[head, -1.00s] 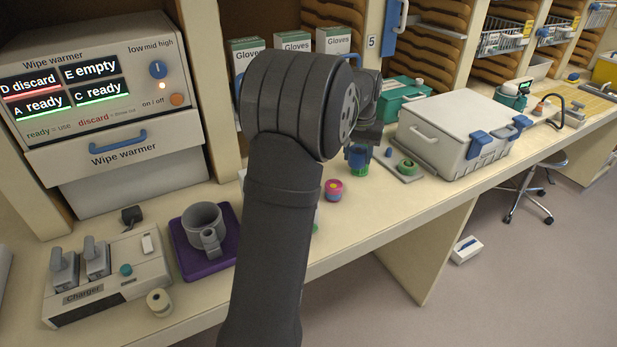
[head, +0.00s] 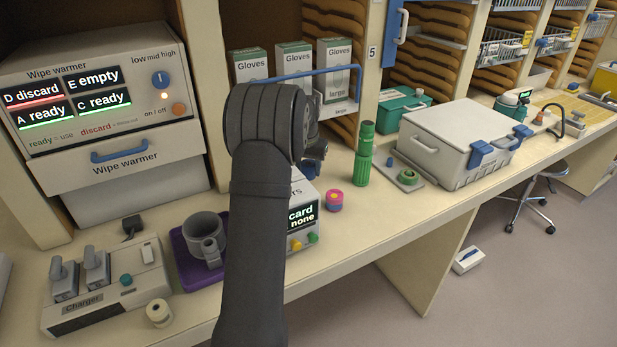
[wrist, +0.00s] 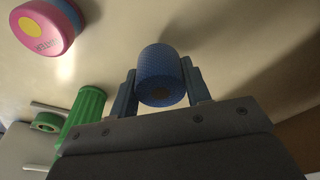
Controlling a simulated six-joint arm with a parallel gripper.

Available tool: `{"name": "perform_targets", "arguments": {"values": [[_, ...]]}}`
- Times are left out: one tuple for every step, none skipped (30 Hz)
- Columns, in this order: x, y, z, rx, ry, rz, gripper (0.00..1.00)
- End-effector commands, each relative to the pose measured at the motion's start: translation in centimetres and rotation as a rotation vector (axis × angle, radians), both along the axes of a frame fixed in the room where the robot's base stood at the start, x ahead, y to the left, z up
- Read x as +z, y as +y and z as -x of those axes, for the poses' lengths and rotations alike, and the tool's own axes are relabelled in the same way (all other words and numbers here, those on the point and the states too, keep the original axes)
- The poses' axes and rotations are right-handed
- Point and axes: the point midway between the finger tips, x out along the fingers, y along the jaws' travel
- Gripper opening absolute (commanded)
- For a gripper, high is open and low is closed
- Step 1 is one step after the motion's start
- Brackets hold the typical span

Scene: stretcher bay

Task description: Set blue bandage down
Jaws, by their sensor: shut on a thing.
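The blue bandage (wrist: 160,76) is a textured blue roll. In the wrist view it sits between the two fingers of my gripper (wrist: 157,88), which is shut on it. The pale counter is beyond it; I cannot tell the exact gap. In the head view, my arm hides most of the gripper, and only a dark blue part shows at its right edge, just left of the green ribbed cylinder (head: 364,155). That cylinder stands upright on the counter and also shows left of the gripper in the wrist view (wrist: 84,112).
A pink and blue roll (head: 334,200) stands in front of the cylinder. A white box with a display (head: 303,213) is partly behind my arm. A green roll (head: 408,177) lies on a small tray at right. Glove boxes (head: 293,62) stand behind.

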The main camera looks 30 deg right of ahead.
Motion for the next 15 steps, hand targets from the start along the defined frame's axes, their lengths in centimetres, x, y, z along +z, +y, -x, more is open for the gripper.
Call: {"name": "perform_targets", "arguments": {"values": [[-0.6, 0.0, 0.0, 0.000, 0.002, -0.001, 0.21], [-1.0, 0.0, 0.0, 0.000, 0.001, -0.001, 0.21], [-1.5, 0.0, 0.1, 0.000, 0.001, -0.001, 0.21], [-2.0, 0.0, 0.1, 0.000, 0.003, -0.001, 0.21], [-2.5, 0.0, 0.1, 0.000, 0.003, -0.001, 0.21], [-3.1, 0.0, 0.1, 0.000, 0.002, -0.002, 0.21], [-3.4, 0.0, 0.1, 0.000, 0.003, -0.001, 0.21], [-3.6, 0.0, 0.1, 0.000, 0.001, -0.001, 0.21], [-3.8, 0.0, 0.1, 0.000, 0.000, 0.000, 0.21], [-3.8, 0.0, 0.1, 0.000, -0.001, 0.001, 0.21], [-3.7, 0.0, 0.1, 0.000, -0.001, 0.001, 0.21], [-3.7, 0.0, 0.1, 0.000, -0.001, 0.001, 0.21], [-3.7, 0.0, 0.1, 0.000, -0.001, 0.001, 0.21], [-3.7, 0.0, 0.1, 0.000, -0.001, 0.001, 0.21], [-3.7, 0.0, 0.1, 0.000, 0.000, 0.000, 0.21]]}}
